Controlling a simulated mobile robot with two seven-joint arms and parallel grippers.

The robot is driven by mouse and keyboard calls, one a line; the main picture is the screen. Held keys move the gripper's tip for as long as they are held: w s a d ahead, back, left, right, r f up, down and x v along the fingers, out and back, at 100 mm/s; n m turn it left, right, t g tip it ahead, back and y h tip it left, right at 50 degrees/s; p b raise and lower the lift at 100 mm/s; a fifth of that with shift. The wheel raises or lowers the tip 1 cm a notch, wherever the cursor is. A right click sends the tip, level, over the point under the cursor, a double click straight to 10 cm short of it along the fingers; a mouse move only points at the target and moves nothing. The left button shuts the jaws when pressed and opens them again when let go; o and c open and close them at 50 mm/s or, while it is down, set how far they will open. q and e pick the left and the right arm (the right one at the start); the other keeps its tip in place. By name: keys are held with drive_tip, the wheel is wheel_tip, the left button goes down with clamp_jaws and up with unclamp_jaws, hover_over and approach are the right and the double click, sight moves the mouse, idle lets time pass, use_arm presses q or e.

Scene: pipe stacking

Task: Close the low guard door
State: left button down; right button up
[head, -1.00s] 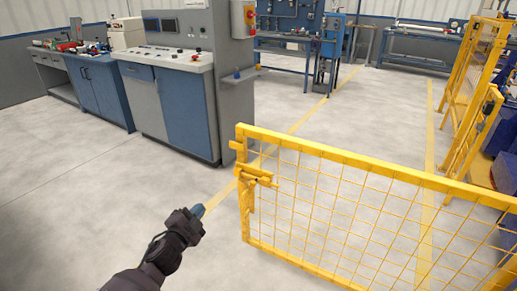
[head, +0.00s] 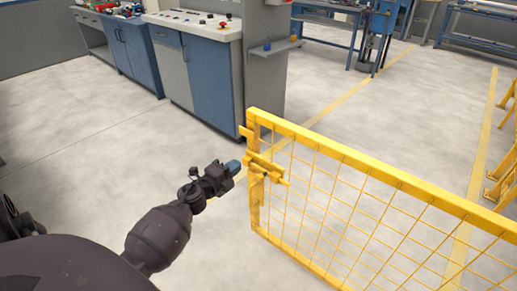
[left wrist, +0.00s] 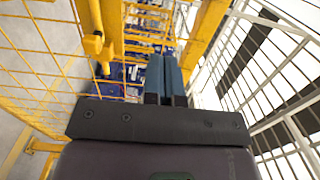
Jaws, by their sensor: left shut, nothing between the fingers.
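The low guard door (head: 370,185) is a yellow frame with wire mesh, standing across the right half of the head view. A yellow latch (head: 266,168) sits on its left upright, near the top. My left gripper (head: 234,166) is shut and empty, with blue fingertips just left of the latch in the head view. I cannot tell whether it touches the door. In the left wrist view, the shut blue fingers (left wrist: 165,78) point up, with yellow mesh (left wrist: 35,45) and a yellow latch part (left wrist: 98,45) to their left. My right gripper is not in view.
A grey and blue control console (head: 205,70) stands behind the door's left end. A yellow floor line (head: 340,105) runs behind the door. More yellow guarding (head: 507,150) stands at the right edge.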

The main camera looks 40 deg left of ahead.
sight(262, 145)
use_arm(q)
drive_tip(key=w+b, duration=0.1)
drive_tip(key=w, duration=0.9)
drive_tip(key=shift+w+d+f, duration=0.1)
drive_tip(key=shift+w+b, duration=0.3)
drive_tip(key=shift+w, duration=0.25)
